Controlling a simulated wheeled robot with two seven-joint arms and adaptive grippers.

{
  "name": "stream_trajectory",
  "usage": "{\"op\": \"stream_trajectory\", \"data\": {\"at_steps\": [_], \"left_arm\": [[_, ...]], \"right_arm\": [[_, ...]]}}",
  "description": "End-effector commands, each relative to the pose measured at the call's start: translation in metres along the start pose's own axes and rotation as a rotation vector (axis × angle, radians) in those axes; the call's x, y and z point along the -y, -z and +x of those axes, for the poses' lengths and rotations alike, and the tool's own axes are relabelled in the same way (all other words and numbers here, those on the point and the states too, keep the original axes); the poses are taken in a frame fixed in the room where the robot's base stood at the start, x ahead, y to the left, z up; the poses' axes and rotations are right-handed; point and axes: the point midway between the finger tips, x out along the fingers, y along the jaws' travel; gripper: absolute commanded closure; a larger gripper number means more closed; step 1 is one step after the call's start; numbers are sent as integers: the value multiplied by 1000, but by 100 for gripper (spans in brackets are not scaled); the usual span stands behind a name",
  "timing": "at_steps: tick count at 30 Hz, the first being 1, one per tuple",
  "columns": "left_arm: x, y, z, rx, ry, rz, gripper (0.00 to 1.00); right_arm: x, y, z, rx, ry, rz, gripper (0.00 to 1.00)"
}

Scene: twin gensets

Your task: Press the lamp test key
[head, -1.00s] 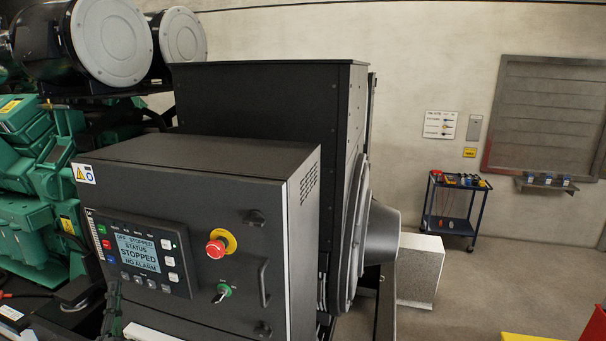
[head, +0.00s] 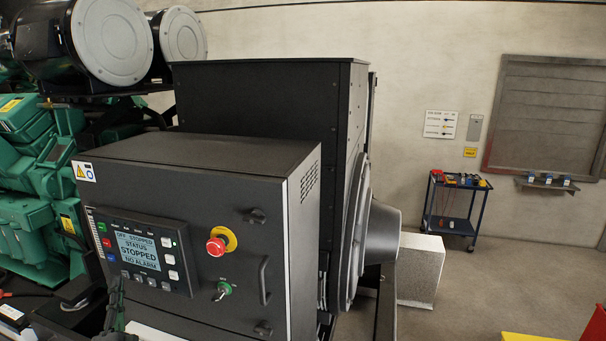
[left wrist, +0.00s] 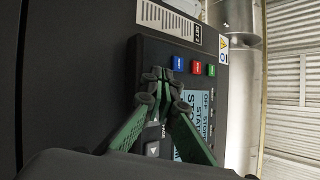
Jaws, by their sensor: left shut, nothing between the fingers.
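The control panel (head: 139,252) is on the front of a dark cabinet. Its screen (head: 137,251) reads stopped, no alarm. Green, red and blue buttons line its left side, and pale keys (head: 170,259) stand right of the screen. I cannot read which key is the lamp test. My left gripper (head: 117,284) is at the panel's lower left corner. In the left wrist view its shut, empty fingertips (left wrist: 162,84) are in front of the panel, close to the blue button (left wrist: 179,63). They hide part of the panel; contact cannot be told. My right gripper is out of view.
A door handle (head: 264,280) sticks out further right. A tool cart (head: 455,207) stands by the back wall, with open floor before it.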

Motion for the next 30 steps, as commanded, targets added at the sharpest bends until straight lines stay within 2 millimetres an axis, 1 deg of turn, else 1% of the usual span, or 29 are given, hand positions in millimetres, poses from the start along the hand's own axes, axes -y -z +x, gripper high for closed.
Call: {"op": "stream_trajectory", "data": {"at_steps": [17,30], "left_arm": [[-2,2,3,-1,1,1,100],[4,-4,-6,-1,1,1,100]], "right_arm": [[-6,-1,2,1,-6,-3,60],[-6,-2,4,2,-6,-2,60]]}}
